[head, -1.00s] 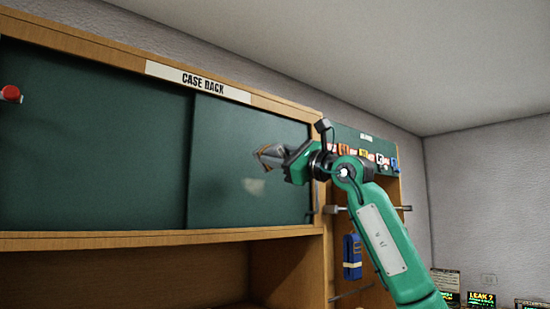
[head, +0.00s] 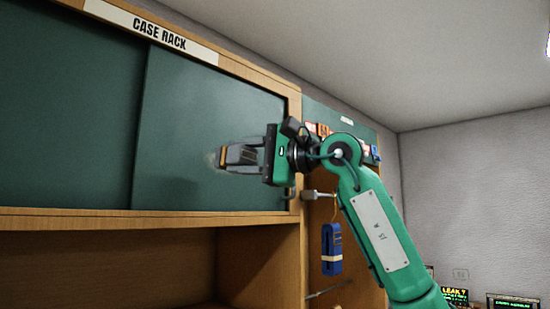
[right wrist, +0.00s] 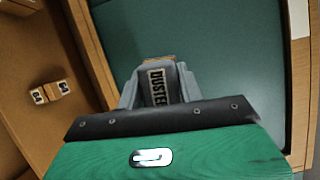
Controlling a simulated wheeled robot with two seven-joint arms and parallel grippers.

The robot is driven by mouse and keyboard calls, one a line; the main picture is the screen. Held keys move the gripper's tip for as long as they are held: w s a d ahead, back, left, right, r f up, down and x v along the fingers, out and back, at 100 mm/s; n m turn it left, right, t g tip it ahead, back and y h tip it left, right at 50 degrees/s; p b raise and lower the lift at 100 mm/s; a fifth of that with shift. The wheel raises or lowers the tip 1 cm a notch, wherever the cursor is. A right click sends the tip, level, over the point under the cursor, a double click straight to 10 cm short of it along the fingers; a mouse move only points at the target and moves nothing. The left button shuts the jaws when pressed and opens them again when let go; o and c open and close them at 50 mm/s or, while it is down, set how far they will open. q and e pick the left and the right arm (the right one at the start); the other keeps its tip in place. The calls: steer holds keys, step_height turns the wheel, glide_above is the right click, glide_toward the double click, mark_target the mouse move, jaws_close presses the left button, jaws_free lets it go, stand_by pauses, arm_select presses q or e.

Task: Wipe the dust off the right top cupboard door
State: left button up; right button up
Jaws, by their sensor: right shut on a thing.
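My right gripper (head: 230,157) is in front of the door and shut on a grey duster; the duster's label (right wrist: 157,88) shows between the fingers in the right wrist view. The gripper and duster hide part of the door around the patch. I cannot tell whether the duster touches the door. My left gripper is not in view.
An open wooden shelf (head: 110,250) lies below. A blue tool (head: 332,249) hangs on the side panel to the right. Small labelled blocks (right wrist: 50,92) sit on the shelf.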

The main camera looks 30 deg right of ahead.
mark_target(225, 158)
steer(key=shift+s+a, duration=0.2)
steer(key=shift+s, duration=0.1)
steer(key=shift+w+a+r+n+p, duration=0.2)
steer(key=shift+a+r+n+p, duration=0.05)
steer(key=shift+a+n+p, duration=0.1)
steer(key=shift+w+a+f+p, duration=0.1)
steer(key=shift+w+p, duration=0.05)
steer(key=shift+w, duration=0.35)
steer(key=shift+w+a+p, duration=0.1)
steer(key=shift+w+p, duration=0.05)
steer(key=shift+w, duration=0.35)
steer(key=shift+w+a+p, duration=0.2)
steer(key=shift+w+p, duration=0.05)
steer(key=shift+w, duration=0.35)
steer(key=shift+w+a+p, duration=0.2)
steer(key=shift+w+p, duration=0.05)
steer(key=shift+w, duration=0.35)
steer(key=shift+w+a, duration=0.1)
steer(key=shift+w, duration=0.05)
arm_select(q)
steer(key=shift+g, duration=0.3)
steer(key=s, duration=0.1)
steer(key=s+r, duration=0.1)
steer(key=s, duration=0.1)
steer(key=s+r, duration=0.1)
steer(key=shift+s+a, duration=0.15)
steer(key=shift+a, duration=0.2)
